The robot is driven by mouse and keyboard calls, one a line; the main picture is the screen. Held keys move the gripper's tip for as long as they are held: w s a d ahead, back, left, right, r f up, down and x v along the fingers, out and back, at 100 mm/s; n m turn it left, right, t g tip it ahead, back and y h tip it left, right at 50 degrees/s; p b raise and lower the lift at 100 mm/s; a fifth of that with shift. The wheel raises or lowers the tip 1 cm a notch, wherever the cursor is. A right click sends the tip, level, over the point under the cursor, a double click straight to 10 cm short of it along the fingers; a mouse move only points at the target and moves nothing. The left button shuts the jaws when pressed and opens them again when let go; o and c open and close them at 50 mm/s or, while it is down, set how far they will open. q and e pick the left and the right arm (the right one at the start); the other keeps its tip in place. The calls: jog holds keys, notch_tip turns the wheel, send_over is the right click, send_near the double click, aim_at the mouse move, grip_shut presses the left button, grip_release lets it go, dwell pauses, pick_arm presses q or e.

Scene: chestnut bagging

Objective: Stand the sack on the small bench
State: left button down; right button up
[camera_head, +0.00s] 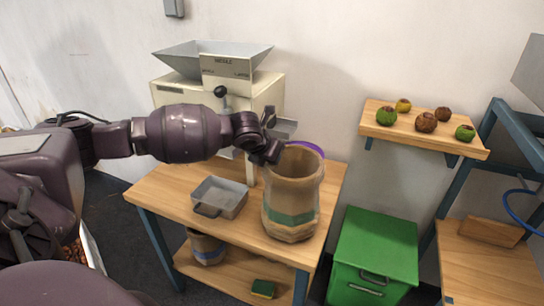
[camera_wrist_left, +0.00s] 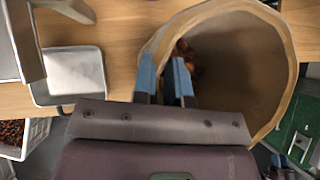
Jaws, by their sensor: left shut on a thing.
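A brown paper-like sack (camera_head: 292,200) with a green band stands upright, mouth open, over the front right part of a wooden bench (camera_head: 160,190). I cannot tell whether its base touches the wood. My left gripper (camera_head: 272,152) comes in from the left and is shut on the sack's rim. In the left wrist view the blue fingertips (camera_wrist_left: 166,82) pinch the rim of the sack (camera_wrist_left: 240,60), and some brown chestnuts (camera_wrist_left: 184,52) show inside. Another wooden-topped bench (camera_head: 480,275) stands at the lower right.
A cream machine with a hopper (camera_head: 213,58) and a metal tray (camera_head: 220,196) are on the bench. A tub (camera_head: 206,246) and a sponge (camera_head: 263,288) are on its lower shelf. A green cabinet (camera_head: 374,250) stands right of it. A wall shelf (camera_head: 400,130) holds several fruits.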

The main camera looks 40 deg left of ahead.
pick_arm(q)
jog(key=c, duration=1.6)
grip_release()
jog(key=shift+f, duration=0.1)
jog(key=o, duration=0.5)
jog(key=shift+c, duration=0.2)
pick_arm(e)
jog(key=shift+s+f, duration=0.1)
jog(key=shift+f, duration=0.1)
